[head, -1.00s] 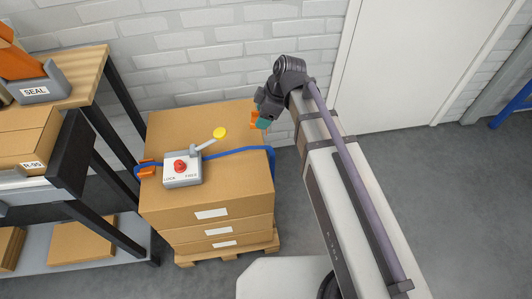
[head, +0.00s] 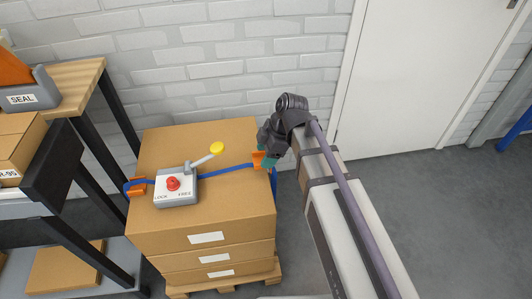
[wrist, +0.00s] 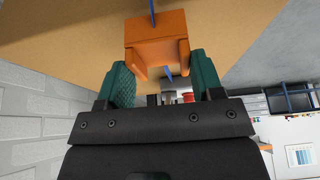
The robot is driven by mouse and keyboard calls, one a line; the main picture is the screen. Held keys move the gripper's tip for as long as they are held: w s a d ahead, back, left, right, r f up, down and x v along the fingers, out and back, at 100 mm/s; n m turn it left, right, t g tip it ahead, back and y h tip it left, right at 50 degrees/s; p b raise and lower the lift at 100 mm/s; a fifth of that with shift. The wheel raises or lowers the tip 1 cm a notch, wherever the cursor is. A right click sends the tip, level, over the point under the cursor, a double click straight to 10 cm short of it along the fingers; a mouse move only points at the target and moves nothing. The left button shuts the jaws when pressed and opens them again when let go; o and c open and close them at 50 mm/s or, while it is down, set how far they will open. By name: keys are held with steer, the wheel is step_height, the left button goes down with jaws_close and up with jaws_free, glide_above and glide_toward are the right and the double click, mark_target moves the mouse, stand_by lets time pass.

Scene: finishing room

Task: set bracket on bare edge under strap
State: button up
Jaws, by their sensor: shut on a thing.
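The orange bracket (head: 259,159) is at the right edge of the top carton (head: 225,185), held by my gripper (head: 268,160). In the wrist view the bracket (wrist: 157,40) sits between the green fingertips (wrist: 162,82), which are shut on it. The blue strap (head: 222,172) crosses the carton top and meets the bracket; it shows on both sides of the bracket in the wrist view (wrist: 153,12). I cannot tell whether the strap lies over or under it. Another orange bracket (head: 136,187) sits at the carton's left edge, with the strap at it.
A grey-white tensioner with a red knob (head: 173,184) and yellow-tipped lever (head: 216,149) sits on the carton. The cartons stand on a pallet (head: 225,284). A wooden-topped bench (head: 75,82) is close on the left; a brick wall (head: 200,60) stands behind.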

steer(key=shift+a+f+b, duration=0.2)
steer(key=shift+f+b, duration=1.7)
steer(key=shift+f, duration=0.35)
steer(key=o, duration=1.2)
steer(key=shift+c, duration=0.2)
steer(key=shift+r, duration=0.15)
steer(key=shift+r+p, duration=1)
steer(key=shift+p, duration=0.15)
steer(key=shift+r, duration=0.1)
